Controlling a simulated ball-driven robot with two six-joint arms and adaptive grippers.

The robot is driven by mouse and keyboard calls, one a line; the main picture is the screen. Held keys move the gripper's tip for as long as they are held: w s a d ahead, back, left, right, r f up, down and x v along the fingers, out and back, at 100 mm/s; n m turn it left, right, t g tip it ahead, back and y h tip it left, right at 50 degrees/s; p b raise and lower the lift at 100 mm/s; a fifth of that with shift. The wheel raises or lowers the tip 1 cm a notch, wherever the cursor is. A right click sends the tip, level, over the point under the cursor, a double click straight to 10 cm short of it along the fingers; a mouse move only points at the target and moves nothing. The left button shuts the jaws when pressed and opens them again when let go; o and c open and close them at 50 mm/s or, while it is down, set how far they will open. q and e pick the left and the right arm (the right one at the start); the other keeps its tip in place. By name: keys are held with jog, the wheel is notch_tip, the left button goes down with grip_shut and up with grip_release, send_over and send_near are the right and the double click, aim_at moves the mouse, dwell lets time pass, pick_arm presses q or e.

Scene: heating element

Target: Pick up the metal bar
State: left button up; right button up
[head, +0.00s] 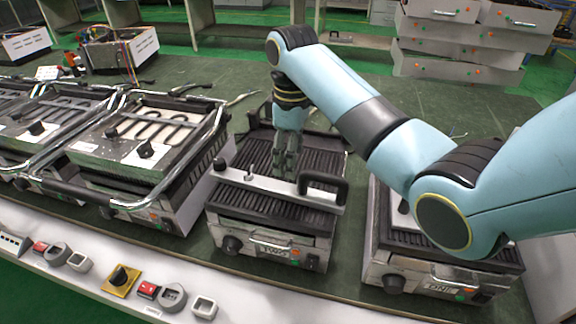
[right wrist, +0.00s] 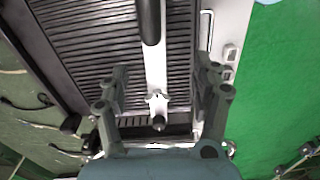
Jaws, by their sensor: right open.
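The metal bar (head: 270,184) is a flat silver strip with a black handle (head: 323,186) near its right end and a small knob near its left end. It lies across the front of the ribbed grill marked TWO (head: 268,217). My right gripper (head: 286,168) points down over the grill, close to the bar's middle. In the right wrist view the bar (right wrist: 155,70) runs between the two spread fingers (right wrist: 162,88), and neither finger visibly closes on it. Whether the fingertips touch the bar cannot be told. My left gripper is not in view.
Another grill marked ONE (head: 440,272) stands to the right, partly behind my right arm. Grills with tubular frames and heating elements (head: 150,130) stand to the left. A white control panel (head: 100,280) runs along the front. Green table surface is free behind the grills.

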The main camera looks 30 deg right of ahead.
send_over(293, 189)
jog(key=f, duration=0.5)
jog(key=shift+s+a, duration=0.2)
jog(key=shift+a, duration=0.2)
jog(key=f, duration=0.4)
jog(key=shift+w+d+f+b, duration=0.1)
jog(key=shift+d+f+b, duration=0.1)
jog(key=shift+d+b, duration=0.1)
jog(key=shift+f, duration=0.55)
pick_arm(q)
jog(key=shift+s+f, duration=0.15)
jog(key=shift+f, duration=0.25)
pick_arm(e)
jog(key=c, duration=0.4)
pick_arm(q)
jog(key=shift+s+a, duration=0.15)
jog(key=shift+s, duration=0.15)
pick_arm(e)
grip_shut()
